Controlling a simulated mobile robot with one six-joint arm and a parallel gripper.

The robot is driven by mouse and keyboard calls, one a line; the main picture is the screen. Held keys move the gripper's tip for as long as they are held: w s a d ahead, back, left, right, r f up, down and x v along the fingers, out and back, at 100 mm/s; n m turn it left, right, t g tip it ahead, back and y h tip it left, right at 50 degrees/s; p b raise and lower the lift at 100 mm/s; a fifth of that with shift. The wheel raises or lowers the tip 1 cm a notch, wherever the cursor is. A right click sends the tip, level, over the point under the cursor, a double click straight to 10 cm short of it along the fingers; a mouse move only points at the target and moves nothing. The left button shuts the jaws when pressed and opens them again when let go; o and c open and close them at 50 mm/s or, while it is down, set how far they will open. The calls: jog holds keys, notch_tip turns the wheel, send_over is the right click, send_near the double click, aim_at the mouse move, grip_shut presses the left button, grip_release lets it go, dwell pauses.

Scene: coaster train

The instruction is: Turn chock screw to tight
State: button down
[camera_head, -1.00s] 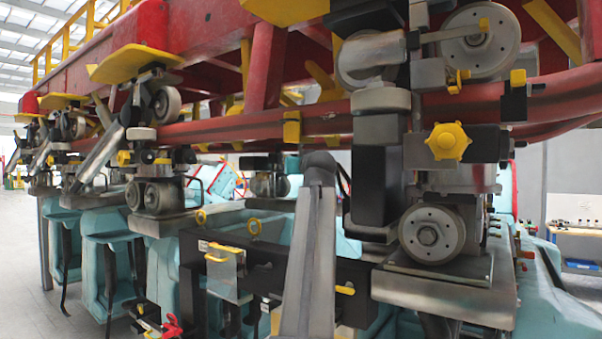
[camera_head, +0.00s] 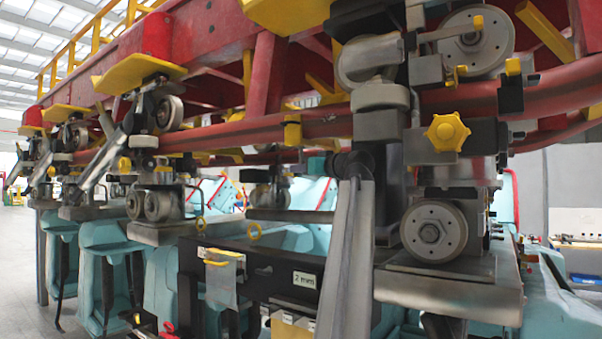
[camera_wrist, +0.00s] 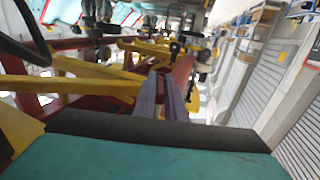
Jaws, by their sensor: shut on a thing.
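A yellow star-shaped knob (camera_head: 447,132) is on the grey bracket above a round wheel in the head view. No label marks it as the chock screw. My gripper (camera_wrist: 163,85) shows in the wrist view as two grey fingers close together. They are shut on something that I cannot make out. Yellow and dark red beams (camera_wrist: 85,85) lie beyond the fingers. I cannot make out my gripper in the head view, so I cannot tell its distance from the knob.
A red tubular rail (camera_head: 425,105) runs across the head view, with wheel assemblies along it. A black beam (camera_head: 258,268) with a "2 mm" label stands lower down. Teal seats (camera_head: 110,245) hang below. Pale floor (camera_head: 22,270) lies clear at the left.

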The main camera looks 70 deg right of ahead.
jog(key=shift+s+r+n+t+y+p, duration=0.15)
jog(key=shift+n+t+y+p, duration=0.8)
jog(key=shift+y+p, duration=0.6)
jog(key=shift+n+y+p, duration=0.25)
jog(key=shift+n+p, duration=0.1)
jog(key=shift+p, duration=0.15)
jog(key=shift+n+t+y+p, duration=0.25)
jog(key=shift+n+y+p, duration=0.35)
jog(key=shift+y+p, duration=0.4)
jog(key=c, duration=1.9)
grip_release()
jog(key=shift+c, duration=0.2)
jog(key=shift+o, duration=0.5)
jog(key=shift+s, duration=0.15)
jog(key=shift+w, duration=0.2)
jog(key=shift+s+a, duration=0.1)
jog(key=shift+s, duration=0.05)
